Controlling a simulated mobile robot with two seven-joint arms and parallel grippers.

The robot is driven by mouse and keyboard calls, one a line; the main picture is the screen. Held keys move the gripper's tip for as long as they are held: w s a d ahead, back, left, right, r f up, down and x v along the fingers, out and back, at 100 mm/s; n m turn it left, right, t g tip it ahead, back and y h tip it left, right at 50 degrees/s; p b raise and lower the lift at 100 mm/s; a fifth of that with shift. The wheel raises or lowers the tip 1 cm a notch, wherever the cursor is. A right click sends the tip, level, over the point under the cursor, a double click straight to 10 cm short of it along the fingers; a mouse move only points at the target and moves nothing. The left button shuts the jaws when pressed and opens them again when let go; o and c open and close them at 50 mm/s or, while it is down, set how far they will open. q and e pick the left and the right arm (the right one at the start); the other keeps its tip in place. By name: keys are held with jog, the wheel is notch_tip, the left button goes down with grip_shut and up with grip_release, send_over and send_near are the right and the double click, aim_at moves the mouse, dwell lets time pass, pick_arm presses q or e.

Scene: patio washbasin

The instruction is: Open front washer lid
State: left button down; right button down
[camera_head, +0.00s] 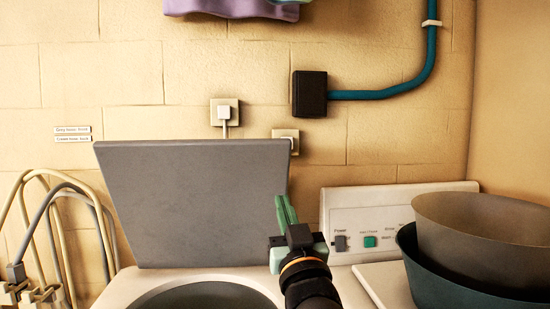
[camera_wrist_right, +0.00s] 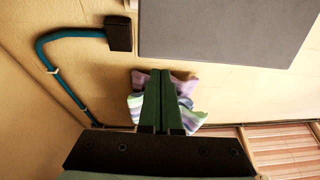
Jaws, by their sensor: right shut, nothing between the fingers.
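The grey washer lid (camera_head: 190,200) stands raised, leaning up near the wall behind a round tub opening (camera_head: 205,296) in the cream washer top. Its grey panel also shows at the top right of the right wrist view (camera_wrist_right: 220,30). My right gripper (camera_head: 286,207) is in front of the lid's lower right edge, with its green fingers pointing up. In the wrist view its fingers (camera_wrist_right: 161,75) are together with nothing between them, apart from the lid panel in the picture. My left gripper is in neither view.
A control panel (camera_head: 365,222) with a green button is right of my gripper. Stacked grey and teal basins (camera_head: 480,235) stand at the right. Cream and grey hoses (camera_head: 60,215) loop at the left. A striped cloth (camera_wrist_right: 190,90) shows beyond my fingers. A black box (camera_head: 309,94) is on the wall.

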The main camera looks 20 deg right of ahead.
notch_tip(320, 180, up, 2)
jog(key=d+m+h, duration=0.1)
jog(key=h, duration=0.1)
jog(key=p, duration=0.4)
send_near(278, 145)
jog(key=x, duration=0.7)
jog(key=shift+s+d, duration=0.1)
jog(key=shift+d, duration=0.05)
jog(key=shift+r, duration=0.1)
